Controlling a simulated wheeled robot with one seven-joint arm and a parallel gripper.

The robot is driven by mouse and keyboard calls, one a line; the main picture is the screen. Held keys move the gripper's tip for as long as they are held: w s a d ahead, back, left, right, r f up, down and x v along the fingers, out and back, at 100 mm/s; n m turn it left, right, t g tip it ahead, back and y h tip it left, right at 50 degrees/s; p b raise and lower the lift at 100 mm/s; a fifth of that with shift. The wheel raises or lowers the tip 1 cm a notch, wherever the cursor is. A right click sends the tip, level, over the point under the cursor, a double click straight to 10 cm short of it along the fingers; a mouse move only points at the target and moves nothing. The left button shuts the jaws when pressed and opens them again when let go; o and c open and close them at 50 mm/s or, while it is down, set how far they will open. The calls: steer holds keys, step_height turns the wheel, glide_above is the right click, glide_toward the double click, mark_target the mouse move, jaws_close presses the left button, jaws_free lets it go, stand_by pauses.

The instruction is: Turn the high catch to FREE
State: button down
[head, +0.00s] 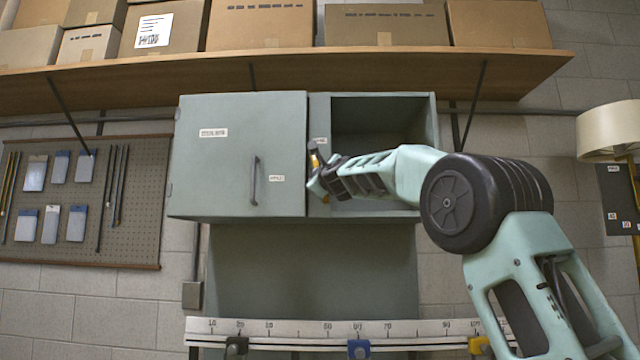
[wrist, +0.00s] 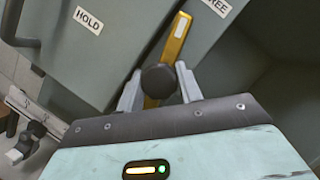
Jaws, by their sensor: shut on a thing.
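The high catch (head: 314,160) is a yellow lever on the narrow strip between the closed cabinet door and the open compartment. In the wrist view the lever (wrist: 178,37) runs upward, leaning slightly right, with its top between the HOLD label (wrist: 88,20) and the FREE label (wrist: 217,5), closer to FREE. A dark round knob (wrist: 158,80) sits on it. My gripper (wrist: 158,86) is shut on the catch, one grey finger on each side of the knob. In the head view my gripper (head: 324,182) hides the catch's lower part.
The grey cabinet door (head: 230,165) with its dark handle (head: 254,180) is closed on the left. The open compartment (head: 375,125) lies right of the catch. A wooden shelf (head: 300,67) with boxes hangs above. A ruled rail (head: 290,330) with clamps runs below.

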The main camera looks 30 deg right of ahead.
steer(key=shift+r+m+h+b, duration=0.15)
steer(key=shift+m+h+b, duration=0.6)
steer(key=shift+m, duration=0.95)
steer(key=shift+s+r+m+h, duration=0.15)
steer(key=shift+m+h, duration=0.1)
steer(key=shift+m, duration=0.15)
steer(key=c, duration=1.2)
jaws_free()
steer(key=shift+c, duration=0.2)
steer(key=o, duration=0.3)
steer(key=shift+w, duration=0.2)
steer(key=shift+f, duration=0.2)
steer(key=shift+s+f+b, duration=0.15)
steer(key=shift+f+b, duration=0.05)
steer(key=shift+b, duration=0.1)
steer(key=b+v, duration=0.8)
steer(key=v, duration=0.9)
